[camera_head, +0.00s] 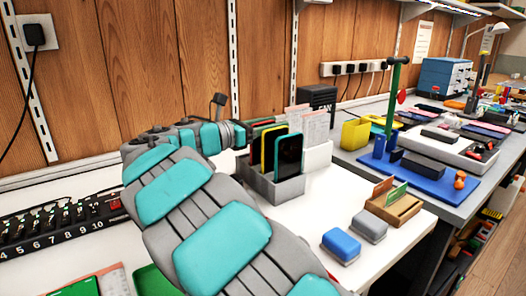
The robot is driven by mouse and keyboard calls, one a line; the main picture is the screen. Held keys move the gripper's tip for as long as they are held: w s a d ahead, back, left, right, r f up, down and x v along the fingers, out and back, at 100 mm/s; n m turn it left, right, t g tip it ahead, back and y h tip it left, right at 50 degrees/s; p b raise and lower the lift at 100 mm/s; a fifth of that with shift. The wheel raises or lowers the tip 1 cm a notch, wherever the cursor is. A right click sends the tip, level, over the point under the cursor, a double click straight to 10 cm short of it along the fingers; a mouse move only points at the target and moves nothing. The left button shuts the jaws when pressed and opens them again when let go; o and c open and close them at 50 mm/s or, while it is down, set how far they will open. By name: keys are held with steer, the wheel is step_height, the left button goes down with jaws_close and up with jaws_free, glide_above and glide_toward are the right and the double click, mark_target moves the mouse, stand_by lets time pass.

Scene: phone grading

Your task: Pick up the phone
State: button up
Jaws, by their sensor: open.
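Several phones stand upright in a grey rack (275,187) on the white table. The front phone (289,156) has a dark screen and a teal edge. A phone with a yellow edge (265,148) stands behind it, and more coloured edges show further back. My teal and grey arm reaches across the table from below. My gripper (243,145) is at the left side of the rack, close to the phones. It is open, its fingers are small and partly hidden, and I cannot tell whether they touch a phone.
A blue block (341,244) and a grey block (369,226) lie right of the rack, near a wooden card holder (394,208). A numbered black strip (62,227) lies at left. A yellow bin (355,134) and blue mat (425,178) are on the right bench.

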steer(key=shift+w+d, duration=0.15)
steer(key=shift+d, duration=0.05)
jaws_close()
stand_by(1.3)
